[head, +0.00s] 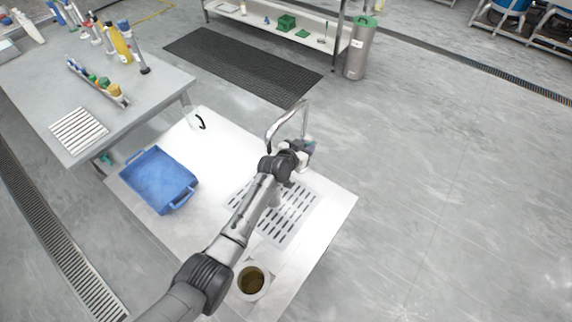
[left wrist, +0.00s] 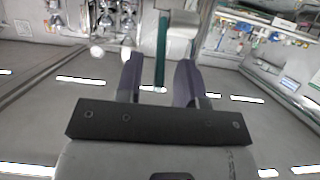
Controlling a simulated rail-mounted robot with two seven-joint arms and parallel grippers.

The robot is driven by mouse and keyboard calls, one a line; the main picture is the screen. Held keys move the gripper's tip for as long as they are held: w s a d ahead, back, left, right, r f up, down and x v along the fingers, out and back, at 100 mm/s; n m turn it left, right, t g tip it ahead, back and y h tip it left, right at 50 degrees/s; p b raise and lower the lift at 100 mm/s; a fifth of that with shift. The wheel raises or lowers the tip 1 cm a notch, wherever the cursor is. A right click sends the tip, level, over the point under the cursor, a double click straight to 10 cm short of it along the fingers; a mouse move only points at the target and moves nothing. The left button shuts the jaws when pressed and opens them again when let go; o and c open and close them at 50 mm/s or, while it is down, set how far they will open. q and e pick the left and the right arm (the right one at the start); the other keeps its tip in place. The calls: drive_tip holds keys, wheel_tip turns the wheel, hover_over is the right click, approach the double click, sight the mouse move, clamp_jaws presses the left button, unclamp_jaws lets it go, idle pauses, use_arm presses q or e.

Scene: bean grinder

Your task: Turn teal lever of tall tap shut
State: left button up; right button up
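The tall tap (head: 273,128) is a thin silver gooseneck standing at the far right part of the white counter. Its base is largely hidden behind my left wrist in the head view. My left gripper (head: 306,148) is at the tap, with a small bit of teal (head: 311,144) showing by its fingers. In the left wrist view, the teal lever (left wrist: 162,48) is a narrow bar that reaches between the two fingers of my left gripper (left wrist: 159,78). The fingers are apart, with a gap visible on each side of the lever. My right gripper is out of view.
The white counter (head: 135,192) holds a blue tray (head: 158,178), a slotted drain grate (head: 300,210) under my arm, and a round container with brown contents (head: 252,281). A clear jug with a black handle (head: 201,121) stands at the back. Open floor lies right.

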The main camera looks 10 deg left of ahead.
use_arm(q)
drive_tip(key=s+a+p, duration=0.2)
drive_tip(key=s+a, duration=0.3)
drive_tip(key=s, duration=0.7)
drive_tip(key=shift+a+r, duration=0.25)
drive_tip(key=shift+a, duration=0.05)
